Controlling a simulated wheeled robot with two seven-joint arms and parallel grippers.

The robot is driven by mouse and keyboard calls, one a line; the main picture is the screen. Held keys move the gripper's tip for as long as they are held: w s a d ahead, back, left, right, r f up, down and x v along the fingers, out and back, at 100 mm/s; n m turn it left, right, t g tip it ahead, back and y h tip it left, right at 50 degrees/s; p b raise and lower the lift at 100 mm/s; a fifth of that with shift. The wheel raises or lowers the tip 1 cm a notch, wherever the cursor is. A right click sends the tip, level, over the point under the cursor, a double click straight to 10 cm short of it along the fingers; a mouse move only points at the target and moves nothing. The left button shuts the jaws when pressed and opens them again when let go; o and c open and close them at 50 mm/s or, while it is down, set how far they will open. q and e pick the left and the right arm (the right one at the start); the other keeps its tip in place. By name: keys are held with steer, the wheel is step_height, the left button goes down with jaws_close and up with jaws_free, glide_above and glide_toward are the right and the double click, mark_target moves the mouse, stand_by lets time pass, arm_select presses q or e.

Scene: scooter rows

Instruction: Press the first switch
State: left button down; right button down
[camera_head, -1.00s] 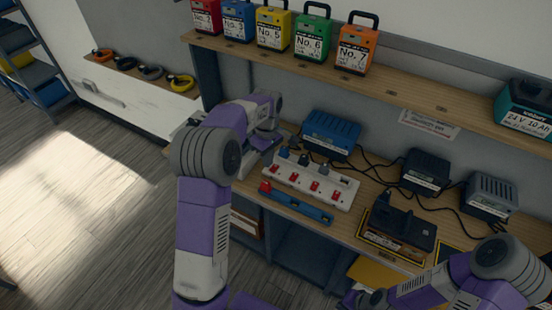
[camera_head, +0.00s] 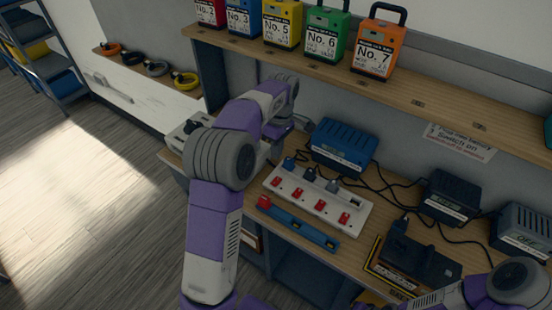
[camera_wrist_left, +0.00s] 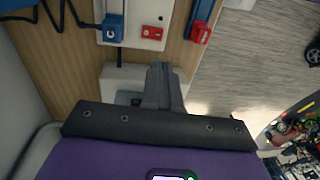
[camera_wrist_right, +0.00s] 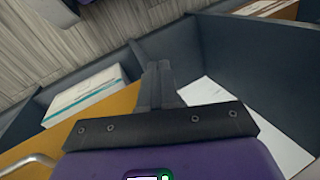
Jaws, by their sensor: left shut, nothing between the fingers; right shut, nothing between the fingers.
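A white power strip (camera_head: 308,197) with a row of several red switches lies on the wooden bench. The leftmost red switch (camera_head: 276,181) is at the strip's left end. In the left wrist view a red switch (camera_wrist_left: 152,32) shows beside a blue plug (camera_wrist_left: 112,28) on the strip (camera_wrist_left: 148,10). My left gripper (camera_head: 273,150) is shut and empty, by the strip's left end, partly hidden by my arm. Its fingertips (camera_wrist_left: 160,70) point towards the strip, apart from the switch in that picture. My right gripper (camera_wrist_right: 158,70) is shut and empty, below the bench front, by open compartments.
A blue bar with a red end (camera_head: 300,222) lies along the strip's front. A blue charger (camera_head: 343,146) and cables are behind. A black charger (camera_head: 420,262) stands to the right. A pale box (camera_head: 190,128) is at the left. Numbered battery boxes (camera_head: 378,45) stand on the shelf.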

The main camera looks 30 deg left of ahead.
mark_target(274, 184)
arm_select(q)
steer(key=f+b, duration=0.1)
steer(key=f, duration=0.3)
steer(key=s+f+b, duration=0.1)
steer(key=f, duration=0.3)
steer(key=f+b, duration=0.2)
steer(key=f, duration=0.2)
steer(key=shift+s+f, duration=0.1)
steer(key=shift+s, duration=0.1)
